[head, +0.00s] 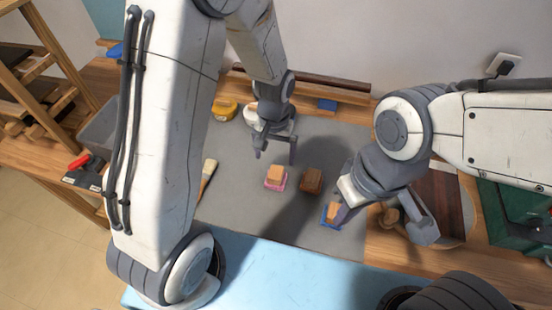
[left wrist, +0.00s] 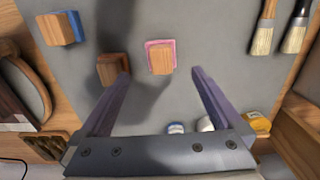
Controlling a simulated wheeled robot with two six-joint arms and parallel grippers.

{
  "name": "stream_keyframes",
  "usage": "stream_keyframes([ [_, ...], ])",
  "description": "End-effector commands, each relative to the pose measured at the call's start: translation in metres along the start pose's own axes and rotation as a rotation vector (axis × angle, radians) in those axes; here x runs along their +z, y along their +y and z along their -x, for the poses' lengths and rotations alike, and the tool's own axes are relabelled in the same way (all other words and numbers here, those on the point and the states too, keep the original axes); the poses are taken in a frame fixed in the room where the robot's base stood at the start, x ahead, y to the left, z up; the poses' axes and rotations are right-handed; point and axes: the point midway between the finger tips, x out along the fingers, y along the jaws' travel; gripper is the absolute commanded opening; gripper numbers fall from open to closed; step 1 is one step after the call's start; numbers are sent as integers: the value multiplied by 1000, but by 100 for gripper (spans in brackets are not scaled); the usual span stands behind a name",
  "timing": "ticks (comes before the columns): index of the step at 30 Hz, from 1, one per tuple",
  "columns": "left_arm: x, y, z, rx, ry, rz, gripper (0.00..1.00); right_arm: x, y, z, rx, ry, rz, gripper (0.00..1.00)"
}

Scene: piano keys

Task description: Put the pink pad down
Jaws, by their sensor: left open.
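The pink pad (head: 270,186) lies on the grey mat under a light wooden block (head: 275,174). In the left wrist view the pink pad (left wrist: 150,43) shows as a rim around the block (left wrist: 162,60). My left gripper (head: 275,156) is open and empty, just behind the pad in the head view. In the left wrist view its fingertips (left wrist: 159,72) are spread, with the block between and slightly beyond them; contact is not visible.
A darker wooden block (head: 311,180) stands close right of the pink pad. A blue pad with a block (head: 331,212) lies farther right. Brushes (head: 207,172) and a yellow tape measure (head: 224,108) are left. Bare grey mat (head: 235,205) lies front left of the pad.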

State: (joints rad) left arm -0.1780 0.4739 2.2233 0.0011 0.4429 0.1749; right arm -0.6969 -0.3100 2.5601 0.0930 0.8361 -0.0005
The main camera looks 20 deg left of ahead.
Motion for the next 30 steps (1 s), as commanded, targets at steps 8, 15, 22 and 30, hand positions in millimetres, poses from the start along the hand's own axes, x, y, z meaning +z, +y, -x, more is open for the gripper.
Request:
stream_keyframes([
  [8,67,58,80,29,27,-259,100,0,0,0,0,0,0,0],
  [15,160,80,130,71,31,-536,100,0,0,0,0,0,0,0],
  [22,194,78,141,86,26,-637,100,0,0,0,0,0,0,0],
  [30,194,78,141,86,26,-636,100,0,0,0,0,0,0,0],
])
